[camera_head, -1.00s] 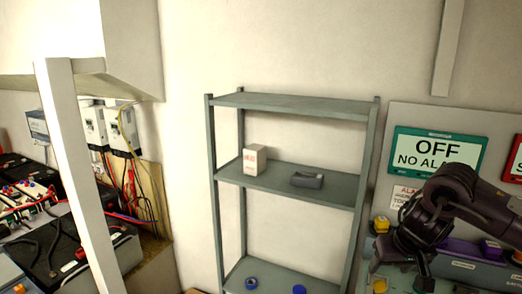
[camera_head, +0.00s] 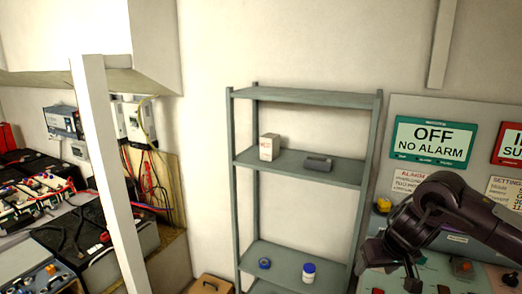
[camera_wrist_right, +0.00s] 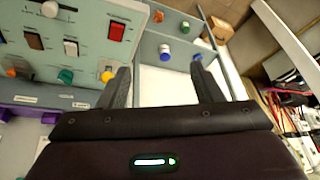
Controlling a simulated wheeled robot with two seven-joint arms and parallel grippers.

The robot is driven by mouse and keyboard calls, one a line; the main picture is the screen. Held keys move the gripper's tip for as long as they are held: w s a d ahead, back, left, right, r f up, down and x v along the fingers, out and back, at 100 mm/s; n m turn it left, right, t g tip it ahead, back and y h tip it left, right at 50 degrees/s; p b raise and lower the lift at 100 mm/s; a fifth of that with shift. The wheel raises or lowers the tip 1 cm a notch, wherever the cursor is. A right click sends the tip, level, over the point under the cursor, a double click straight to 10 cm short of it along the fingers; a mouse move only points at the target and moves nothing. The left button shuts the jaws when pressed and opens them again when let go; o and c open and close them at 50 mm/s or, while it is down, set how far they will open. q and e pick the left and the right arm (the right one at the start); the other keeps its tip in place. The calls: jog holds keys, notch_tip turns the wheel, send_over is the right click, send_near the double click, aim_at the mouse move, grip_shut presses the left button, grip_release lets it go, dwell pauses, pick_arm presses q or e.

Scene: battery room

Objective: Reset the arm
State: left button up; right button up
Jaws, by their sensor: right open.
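My right gripper (camera_head: 400,277) hangs at the lower right of the head view, in front of a control panel (camera_head: 398,175). Its arm is dark and comes in from the right. In the right wrist view, its two fingers (camera_wrist_right: 160,86) stand apart with nothing held between them. The panel's switches and knobs show to the left of the fingers there. My left gripper is in neither view.
A grey-green shelf unit (camera_head: 305,97) stands mid-view. It holds a white box (camera_head: 268,148), a dark grey object (camera_head: 318,163), blue tape (camera_head: 264,263) and a blue-capped jar (camera_head: 308,272). A white post (camera_head: 108,180) and batteries (camera_head: 75,240) are at left.

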jog(key=w+a+f+n+y+b, duration=0.25)
jog(key=w+a+f+y, duration=0.2)
jog(key=a+f, duration=0.85)
jog(key=s+f+t, duration=0.2)
jog(key=s+f, duration=0.1)
jog(key=f, duration=2)
jog(key=s+d+f+g+h+b, duration=0.1)
jog(key=s+d+f, duration=0.2)
jog(key=s+f, duration=0.8)
jog(key=s+d+f+g+h, duration=0.1)
jog(key=s+d+f+h, duration=0.15)
jog(key=s+f, duration=0.9)
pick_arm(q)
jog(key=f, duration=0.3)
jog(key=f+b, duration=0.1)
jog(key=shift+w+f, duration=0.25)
pick_arm(e)
jog(key=s+d+f+g, duration=0.1)
jog(key=s+f, duration=0.3)
jog(key=s, duration=0.9)
jog(key=s+d+f+g+h, duration=0.1)
jog(key=s+f, duration=0.3)
jog(key=s, duration=0.9)
jog(key=shift+s+d+f+g+h, duration=0.15)
jog(key=shift+d+f+g+h, duration=0.2)
jog(key=shift+d+g, duration=0.5)
